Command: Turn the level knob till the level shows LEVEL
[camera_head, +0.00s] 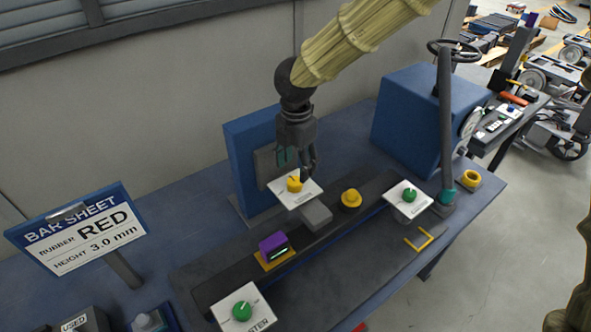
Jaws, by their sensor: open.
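A yellow knob (294,184) stands on a small white plate (305,194) on a grey block, in the middle of the bench; the plate's print is too small to read. My gripper (298,167) points down, open, just above and partly over this knob; I cannot tell whether a finger touches it. A purple box with a lit green display (273,247) sits on a yellow base on the dark rail; its reading is too small to read. A green knob (241,311) is on a white plate at the front, and another green knob (409,195) is on a plate at the right.
A blue upright panel (247,150) stands close behind my gripper. A round yellow knob (351,198) sits on the rail (222,287). A dark post (444,130) and a blue housing (408,108) stand at the right. A "BAR SHEET" sign (78,229) reads RED, 3.0 mm.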

